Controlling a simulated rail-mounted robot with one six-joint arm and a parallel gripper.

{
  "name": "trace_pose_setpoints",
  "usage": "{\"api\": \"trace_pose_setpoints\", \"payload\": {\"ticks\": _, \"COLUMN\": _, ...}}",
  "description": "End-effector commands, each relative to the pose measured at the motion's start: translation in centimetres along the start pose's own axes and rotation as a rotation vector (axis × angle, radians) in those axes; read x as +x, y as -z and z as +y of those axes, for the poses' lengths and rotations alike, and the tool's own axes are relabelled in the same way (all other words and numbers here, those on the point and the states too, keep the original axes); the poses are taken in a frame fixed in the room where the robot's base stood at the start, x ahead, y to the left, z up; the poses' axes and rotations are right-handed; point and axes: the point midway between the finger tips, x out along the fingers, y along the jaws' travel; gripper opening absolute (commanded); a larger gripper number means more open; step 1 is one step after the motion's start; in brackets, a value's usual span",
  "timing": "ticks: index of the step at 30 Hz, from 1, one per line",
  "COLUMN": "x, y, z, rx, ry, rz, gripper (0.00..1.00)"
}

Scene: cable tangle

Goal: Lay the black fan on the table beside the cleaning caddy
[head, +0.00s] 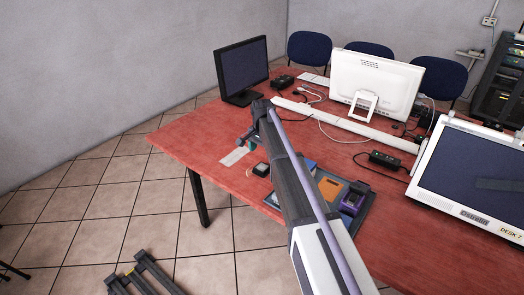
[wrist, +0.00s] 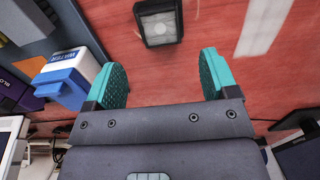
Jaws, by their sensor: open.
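The black fan (wrist: 158,22), a small square block with a pale centre, lies on the red table (wrist: 215,25), just beyond my fingertips in the wrist view. In the head view a small dark block with a pale top, likely the fan (head: 261,169), sits left of the caddy. The cleaning caddy (head: 362,213) is a dark tray with coloured items, partly hidden by my arm. In the wrist view its grey side (wrist: 62,40) is at upper left, apart from the fan. My gripper (wrist: 162,74) is open, with nothing between its teal fingers.
A blue and white labelled item (wrist: 66,78) is close to my left finger. A white strip (head: 234,157) lies left of the fan. A black monitor (head: 242,72), a white monitor (head: 375,85) and cables stand behind. The table's front left is mostly bare.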

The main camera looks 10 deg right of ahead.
Motion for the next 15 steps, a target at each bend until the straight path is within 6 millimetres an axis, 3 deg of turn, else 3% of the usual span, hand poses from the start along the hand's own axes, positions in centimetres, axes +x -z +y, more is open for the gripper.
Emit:
{"api": "trace_pose_setpoints", "payload": {"ticks": 1, "x": -2.7, "y": 0.0, "z": 0.0, "rx": 0.000, "ry": 0.000, "rz": 0.000, "gripper": 0.80}}
{"api": "trace_pose_setpoints", "payload": {"ticks": 3, "x": -3.8, "y": 0.0, "z": 0.0, "rx": 0.000, "ry": 0.000, "rz": 0.000, "gripper": 0.80}}
{"api": "trace_pose_setpoints", "payload": {"ticks": 11, "x": -4.2, "y": -0.6, "z": 0.7, "rx": -0.014, "ry": 0.000, "rz": 0.000, "gripper": 0.80}}
{"api": "trace_pose_setpoints", "payload": {"ticks": 14, "x": -4.2, "y": -4.5, "z": 5.1, "rx": -0.128, "ry": 0.000, "rz": 0.000, "gripper": 0.80}}
{"api": "trace_pose_setpoints", "payload": {"ticks": 15, "x": -4.2, "y": -7.1, "z": 8.0, "rx": -0.208, "ry": -0.001, "rz": 0.000, "gripper": 0.80}}
